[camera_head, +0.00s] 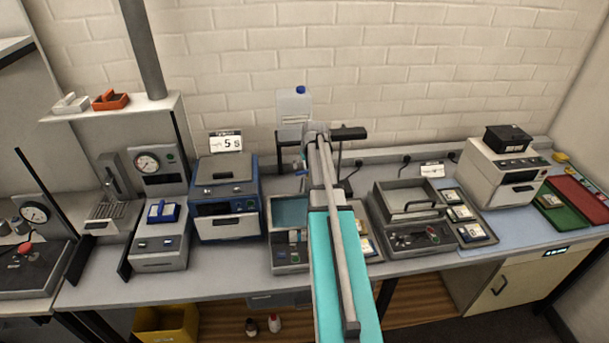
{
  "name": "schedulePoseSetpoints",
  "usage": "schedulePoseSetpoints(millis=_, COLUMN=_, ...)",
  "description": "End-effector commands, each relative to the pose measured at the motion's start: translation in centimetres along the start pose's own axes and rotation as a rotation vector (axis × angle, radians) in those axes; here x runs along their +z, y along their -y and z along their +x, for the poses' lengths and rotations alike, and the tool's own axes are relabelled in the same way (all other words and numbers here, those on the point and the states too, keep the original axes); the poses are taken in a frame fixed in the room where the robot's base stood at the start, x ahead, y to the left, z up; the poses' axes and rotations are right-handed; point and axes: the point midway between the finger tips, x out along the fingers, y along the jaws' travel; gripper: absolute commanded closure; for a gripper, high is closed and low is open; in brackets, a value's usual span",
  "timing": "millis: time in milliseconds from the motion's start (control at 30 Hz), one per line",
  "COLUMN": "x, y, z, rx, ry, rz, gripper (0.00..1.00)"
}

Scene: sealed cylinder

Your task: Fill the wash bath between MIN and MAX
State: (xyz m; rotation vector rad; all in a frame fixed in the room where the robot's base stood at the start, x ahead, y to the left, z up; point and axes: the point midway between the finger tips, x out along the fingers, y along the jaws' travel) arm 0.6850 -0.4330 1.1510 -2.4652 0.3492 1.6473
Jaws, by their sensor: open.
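A bath-like unit with a teal basin (289,212) stands on the bench, just left of my arm; I take it for the wash bath. MIN and MAX marks cannot be made out, and the liquid level cannot be told. Its right side is partly hidden by my arm. A pale translucent container with a blue cap (294,104) stands behind it against the wall. My gripper (304,160) is at the far end of my outstretched arm, in front of this container and above the back of the bath. It is open; its fingers are small and partly hidden.
A blue-framed machine (225,205) stands left of the bath. A grey unit with a handled lid (408,200) stands to the right. A white machine (503,172) is farther right. The bench's front strip is mostly clear. A yellow bin (166,325) is below.

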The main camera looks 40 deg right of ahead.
Motion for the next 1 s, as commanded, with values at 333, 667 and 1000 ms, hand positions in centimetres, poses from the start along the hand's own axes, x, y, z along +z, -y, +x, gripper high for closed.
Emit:
schedulePoseSetpoints(millis=333, x=0.1, y=-0.1, z=3.2, rx=0.000, ry=0.000, rz=0.000, gripper=0.00)
schedulePoseSetpoints(millis=667, x=0.0, y=-0.1, z=4.5, rx=0.001, ry=0.000, rz=0.001, gripper=0.00)
schedulePoseSetpoints(millis=1000, x=0.1, y=-0.2, z=4.5, rx=0.001, ry=0.000, rz=0.002, gripper=0.00)
